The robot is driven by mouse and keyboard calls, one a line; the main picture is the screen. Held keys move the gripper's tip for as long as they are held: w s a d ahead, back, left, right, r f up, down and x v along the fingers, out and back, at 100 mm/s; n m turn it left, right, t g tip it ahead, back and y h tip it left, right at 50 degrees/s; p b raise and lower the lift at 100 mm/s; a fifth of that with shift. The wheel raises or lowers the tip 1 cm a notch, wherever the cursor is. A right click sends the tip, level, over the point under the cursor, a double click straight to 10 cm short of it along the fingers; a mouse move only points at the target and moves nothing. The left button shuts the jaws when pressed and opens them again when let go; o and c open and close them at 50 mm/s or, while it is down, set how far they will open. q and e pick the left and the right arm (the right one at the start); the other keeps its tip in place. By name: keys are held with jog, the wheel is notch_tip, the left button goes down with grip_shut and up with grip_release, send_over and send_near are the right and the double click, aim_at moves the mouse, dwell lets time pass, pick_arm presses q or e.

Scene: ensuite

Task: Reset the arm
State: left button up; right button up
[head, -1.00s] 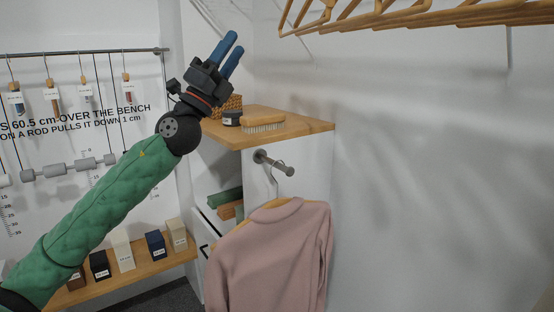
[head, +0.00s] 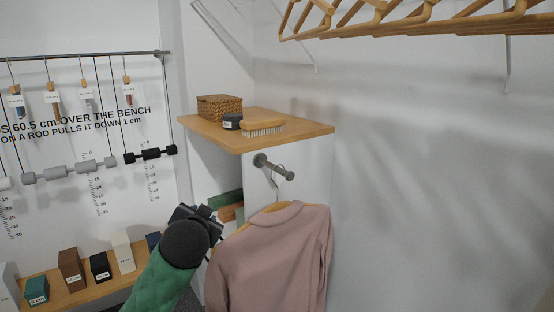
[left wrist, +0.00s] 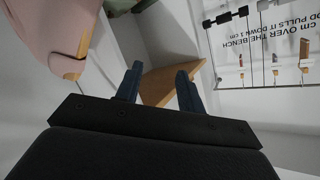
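My left arm (head: 160,287) is green and comes in low at the bottom of the head view. Its dark wrist hides most of my left gripper there. In the left wrist view my left gripper (left wrist: 158,78) has two blue fingers standing apart, with nothing between them. The gripper is beside the pink garment (head: 272,255), to its left in the head view; I cannot tell whether they touch. My right gripper is in neither view.
The garment hangs on a hanger from a wall peg (head: 274,166) below a wooden shelf (head: 220,140). The shelf holds a basket (head: 219,107), a dark jar (head: 232,121) and a brush (head: 262,127). Labelled blocks stand on a bench (head: 88,292). Wooden hangers (head: 420,17) hang above.

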pick_arm(q)
jog(key=s+d+f+n+g+h+p, duration=0.15)
jog(key=s+f+g, duration=0.35)
jog(key=s+f, duration=1.05)
jog(key=s+d+f+n+g+h, duration=0.15)
jog(key=s+f+g, duration=0.25)
jog(key=s+f, duration=1.15)
jog(key=s+d+f+g, duration=0.1)
jog(key=s+f+g, duration=0.2)
jog(key=s+f, duration=0.7)
jog(key=shift+d+f+p, duration=0.3)
jog(key=shift+d+p, duration=0.05)
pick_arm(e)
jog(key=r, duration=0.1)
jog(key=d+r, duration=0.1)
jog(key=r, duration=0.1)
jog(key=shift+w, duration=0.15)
